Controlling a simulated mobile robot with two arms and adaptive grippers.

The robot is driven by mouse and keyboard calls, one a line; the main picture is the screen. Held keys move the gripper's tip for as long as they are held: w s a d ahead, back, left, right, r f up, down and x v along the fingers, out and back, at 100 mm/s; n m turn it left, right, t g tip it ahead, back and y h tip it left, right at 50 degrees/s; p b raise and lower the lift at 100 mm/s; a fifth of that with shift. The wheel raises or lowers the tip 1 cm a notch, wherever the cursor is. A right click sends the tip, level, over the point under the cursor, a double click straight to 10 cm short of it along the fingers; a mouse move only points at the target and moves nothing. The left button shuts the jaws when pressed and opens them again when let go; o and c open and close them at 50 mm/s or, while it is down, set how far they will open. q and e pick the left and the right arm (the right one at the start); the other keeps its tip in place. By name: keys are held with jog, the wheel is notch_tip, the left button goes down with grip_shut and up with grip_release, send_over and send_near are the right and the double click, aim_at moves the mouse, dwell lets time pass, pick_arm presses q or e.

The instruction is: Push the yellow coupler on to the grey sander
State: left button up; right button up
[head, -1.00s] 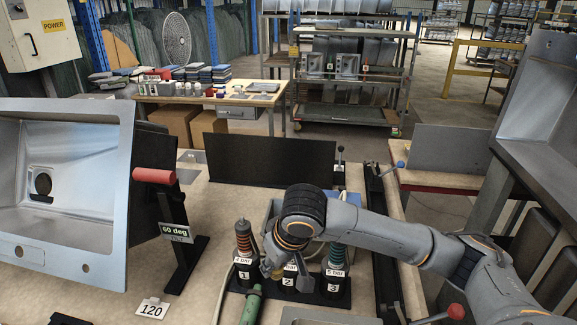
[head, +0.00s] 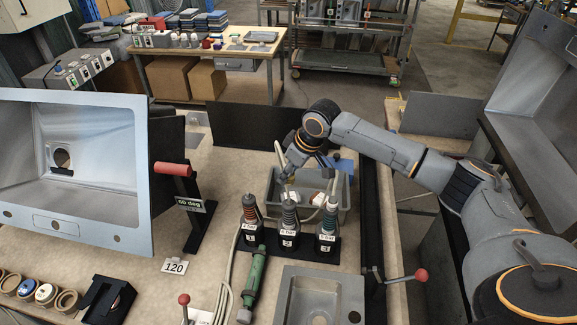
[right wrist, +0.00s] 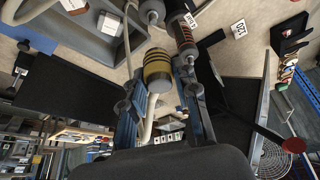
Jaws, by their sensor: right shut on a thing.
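My right gripper (head: 287,174) is above the near edge of the grey bin, behind the row of numbered posts. In the right wrist view, its two fingers (right wrist: 160,82) are shut on the yellow coupler (right wrist: 157,68), a short cylinder with black bands. A pale hose (right wrist: 148,128) shows below the coupler between the fingers. In the head view the coupler is small and mostly hidden by the gripper. I cannot make out a grey sander for certain. A green cylindrical tool (head: 255,282) lies in front of the posts. My left gripper is not in view.
A metal sink (head: 345,292) lies at front. A large tilted sink (head: 60,225) and red-handled stand (head: 195,225) are left. Black panel (head: 240,120) is behind.

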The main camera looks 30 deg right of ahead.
aim_at(292, 182)
jog(key=shift+r+p, duration=0.1)
jog(key=shift+p, duration=0.45)
jog(key=shift+f+b, duration=1.1)
jog(key=shift+f, duration=1.9)
pick_arm(q)
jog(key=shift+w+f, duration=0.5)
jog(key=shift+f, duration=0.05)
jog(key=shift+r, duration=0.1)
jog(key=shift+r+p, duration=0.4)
jog(key=shift+p, duration=0.1)
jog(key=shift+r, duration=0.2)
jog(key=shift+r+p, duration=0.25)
jog(key=shift+p, duration=0.2)
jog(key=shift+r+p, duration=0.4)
